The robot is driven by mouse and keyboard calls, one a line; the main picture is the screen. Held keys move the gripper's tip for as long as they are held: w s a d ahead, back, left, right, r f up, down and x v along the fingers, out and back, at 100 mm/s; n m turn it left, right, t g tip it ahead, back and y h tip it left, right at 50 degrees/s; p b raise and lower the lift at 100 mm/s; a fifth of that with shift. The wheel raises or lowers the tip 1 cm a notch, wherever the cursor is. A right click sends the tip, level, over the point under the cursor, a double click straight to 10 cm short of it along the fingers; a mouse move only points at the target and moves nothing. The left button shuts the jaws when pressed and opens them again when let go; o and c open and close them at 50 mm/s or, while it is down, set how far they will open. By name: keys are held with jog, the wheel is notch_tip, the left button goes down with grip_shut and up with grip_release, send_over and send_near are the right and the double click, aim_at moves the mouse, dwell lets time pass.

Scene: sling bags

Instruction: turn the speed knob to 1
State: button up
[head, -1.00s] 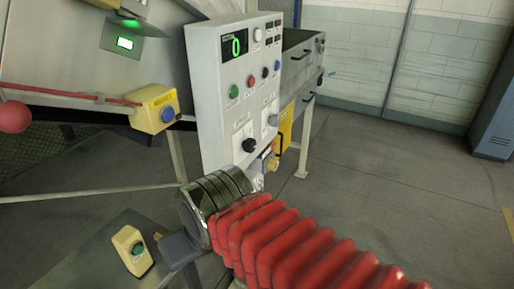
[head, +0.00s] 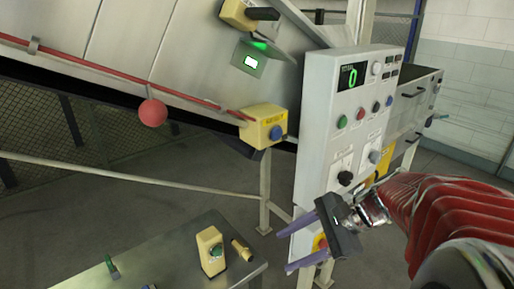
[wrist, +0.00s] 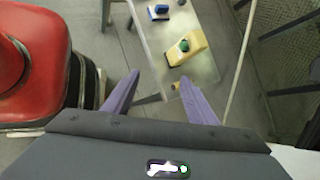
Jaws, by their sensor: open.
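The wrist view shows the open fingers (wrist: 159,77) too; the panel is not in that view.
A low metal table (head: 180,258) at lower left holds a yellow box with a green button (head: 211,252) and a brass piece (head: 241,249). A yellow box with a blue button (head: 264,128) is left of the panel. A red ball (head: 152,112) hangs beside the conveyor frame.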

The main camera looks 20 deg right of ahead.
jog(key=w+d+r+m+t+y, duration=0.1)
jog(key=w+d+r+m+t, duration=0.1)
jog(key=d+m+t, duration=0.65)
jog(key=m+t+h, duration=0.3)
jog(key=m+t, duration=0.1)
jog(key=m, duration=0.4)
send_near(349, 181)
jog(key=d+v, duration=0.1)
jog(key=v, duration=0.4)
jog(key=shift+w+a, duration=0.2)
jog(key=shift+a, duration=0.1)
jog(key=x, duration=1.4)
jog(key=shift+s+a+f, duration=0.1)
jog(key=shift+c, duration=0.3)
